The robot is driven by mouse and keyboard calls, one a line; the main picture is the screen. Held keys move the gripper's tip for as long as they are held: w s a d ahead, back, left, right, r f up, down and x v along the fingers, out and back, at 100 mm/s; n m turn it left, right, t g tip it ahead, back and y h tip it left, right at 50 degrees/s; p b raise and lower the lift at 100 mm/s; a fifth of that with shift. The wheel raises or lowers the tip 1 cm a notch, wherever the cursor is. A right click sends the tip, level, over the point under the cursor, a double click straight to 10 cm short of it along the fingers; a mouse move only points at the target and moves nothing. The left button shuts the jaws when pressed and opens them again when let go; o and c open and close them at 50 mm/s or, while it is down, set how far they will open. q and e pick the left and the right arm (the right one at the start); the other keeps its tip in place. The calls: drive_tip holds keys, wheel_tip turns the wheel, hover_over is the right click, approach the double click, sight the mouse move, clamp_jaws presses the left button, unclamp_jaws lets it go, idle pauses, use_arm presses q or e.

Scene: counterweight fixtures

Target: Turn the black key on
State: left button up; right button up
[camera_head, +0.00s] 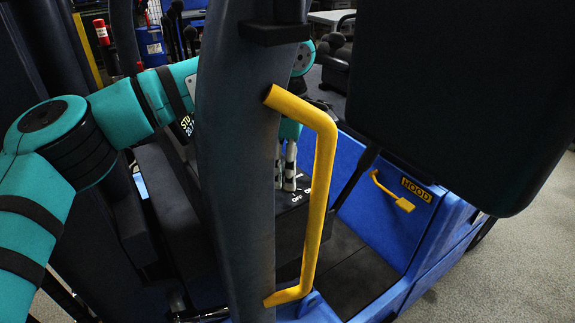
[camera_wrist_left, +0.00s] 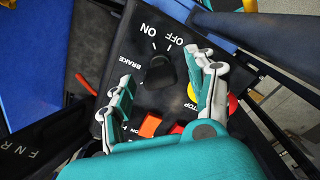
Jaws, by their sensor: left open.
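The black key (camera_wrist_left: 160,74) stands on a dark control panel (camera_wrist_left: 185,38) in the left wrist view, below the white ON and OFF marks. My left gripper (camera_wrist_left: 168,71) is open, with one finger on each side of the key. A gap shows between the key and each finger, so it looks ungrasped; depth is hard to judge. In the head view, my left gripper (camera_head: 284,182) points down at the panel (camera_head: 296,196), partly behind a dark post. The key is hidden there. My right gripper is not in view.
A dark post (camera_head: 238,160) with a yellow grab handle (camera_head: 323,190) stands before the panel. A yellow HOOD lever (camera_head: 392,190) is on the blue body.

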use_arm(q)
wheel_tip(320, 180, up, 12)
idle(0.4)
